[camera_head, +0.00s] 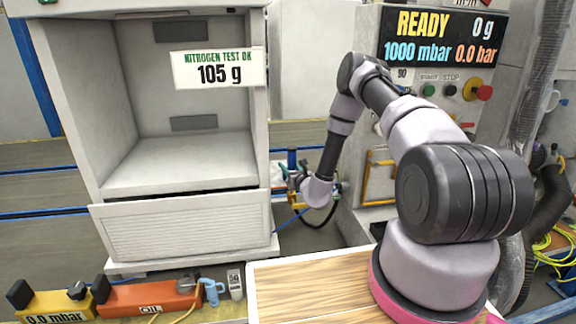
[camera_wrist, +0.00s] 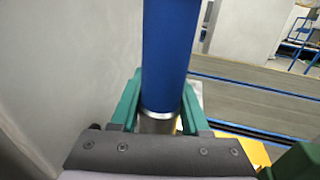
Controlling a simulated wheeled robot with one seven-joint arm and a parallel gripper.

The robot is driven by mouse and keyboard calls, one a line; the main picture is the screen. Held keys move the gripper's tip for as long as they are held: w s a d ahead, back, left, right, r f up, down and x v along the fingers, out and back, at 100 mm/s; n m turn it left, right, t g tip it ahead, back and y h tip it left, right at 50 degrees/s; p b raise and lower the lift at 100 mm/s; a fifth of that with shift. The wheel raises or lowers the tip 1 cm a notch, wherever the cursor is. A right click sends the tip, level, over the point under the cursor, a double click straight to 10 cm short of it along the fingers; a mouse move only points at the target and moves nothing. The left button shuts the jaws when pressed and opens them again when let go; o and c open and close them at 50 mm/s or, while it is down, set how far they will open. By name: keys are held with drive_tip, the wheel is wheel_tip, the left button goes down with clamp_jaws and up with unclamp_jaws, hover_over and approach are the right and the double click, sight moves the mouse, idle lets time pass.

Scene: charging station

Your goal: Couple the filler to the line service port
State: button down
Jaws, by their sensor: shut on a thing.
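My gripper (camera_wrist: 160,108) is shut on the filler, a blue cylinder (camera_wrist: 170,50) with a metal collar, in the wrist view. The green fingers sit on either side of it near the collar. In the head view my gripper (camera_head: 297,180) is small and partly hidden by my wrist, beside the right side of the open white cabinet (camera_head: 185,215). A bit of the blue filler (camera_head: 291,158) shows there. I cannot make out the line service port; whether the filler touches it cannot be told.
The charging machine (camera_head: 440,50) at right shows READY, 0 g, 1000 mbar and 0.0 bar. A label (camera_head: 218,68) on the cabinet reads 105 g. An orange OIL unit (camera_head: 150,298) and a yellow gauge unit (camera_head: 62,304) stand in front. A grey wall (camera_wrist: 60,60) is close at left in the wrist view.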

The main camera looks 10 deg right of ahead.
drive_tip(key=shift+c, duration=1.5)
unclamp_jaws()
drive_tip(key=shift+f, duration=0.1)
drive_tip(key=v, duration=1)
drive_tip(key=shift+s+d, duration=0.15)
drive_tip(key=shift+s, duration=0.2)
